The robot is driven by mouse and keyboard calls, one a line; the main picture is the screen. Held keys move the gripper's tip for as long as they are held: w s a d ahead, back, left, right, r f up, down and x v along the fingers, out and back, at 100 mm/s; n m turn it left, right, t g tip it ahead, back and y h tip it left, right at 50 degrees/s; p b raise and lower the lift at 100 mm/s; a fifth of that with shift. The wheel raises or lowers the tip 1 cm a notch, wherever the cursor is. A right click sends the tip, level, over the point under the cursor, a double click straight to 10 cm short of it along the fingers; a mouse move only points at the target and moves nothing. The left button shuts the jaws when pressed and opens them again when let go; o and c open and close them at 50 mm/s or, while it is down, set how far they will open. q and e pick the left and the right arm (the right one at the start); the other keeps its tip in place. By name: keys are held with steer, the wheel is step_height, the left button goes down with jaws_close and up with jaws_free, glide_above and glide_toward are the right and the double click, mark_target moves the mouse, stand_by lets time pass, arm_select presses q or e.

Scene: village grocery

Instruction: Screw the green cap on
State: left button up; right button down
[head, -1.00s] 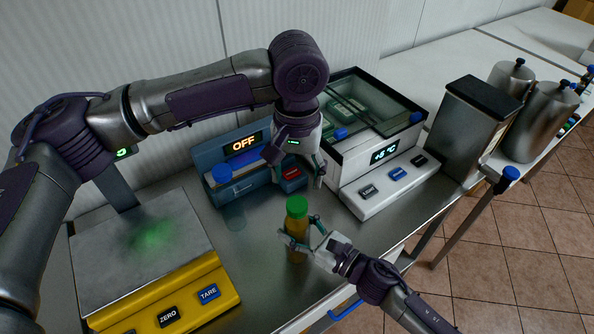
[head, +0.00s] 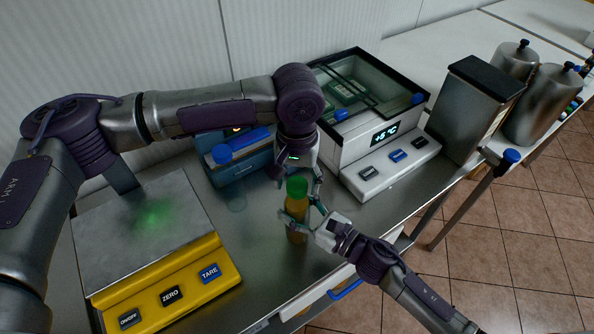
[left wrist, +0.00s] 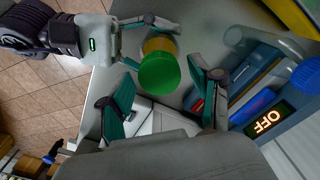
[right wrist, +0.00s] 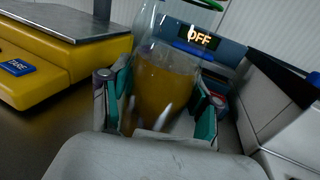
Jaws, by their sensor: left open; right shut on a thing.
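A clear bottle of amber liquid (head: 297,218) stands upright on the metal counter, with a green cap (head: 297,187) at its top. The bottle fills the right wrist view (right wrist: 163,85); only a green edge shows above it there. My right gripper (head: 308,222) is shut around the bottle's body from the right. My left gripper (head: 305,178) is open, just above and behind the cap. In the left wrist view the cap (left wrist: 160,74) lies between and beyond the open fingers, and they appear not to touch it. Whether the cap is threaded tight cannot be told.
A yellow scale (head: 170,290) stands at the left. A white box with a temperature display (head: 375,150) stands behind right. Counter left of the bottle is free.

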arm_select(q)
steer(key=c, duration=1.2)
steer(key=m, duration=0.6)
jaws_close()
steer(key=m, duration=0.6)
steer(key=shift+m, duration=0.4)
steer(key=m, duration=0.6)
steer(key=shift+m, duration=0.3)
steer(key=m, duration=0.5)
steer(key=o, duration=1.3)
jaws_free()
steer(key=shift+o, duration=0.2)
step_height(320, 180, up, 12)
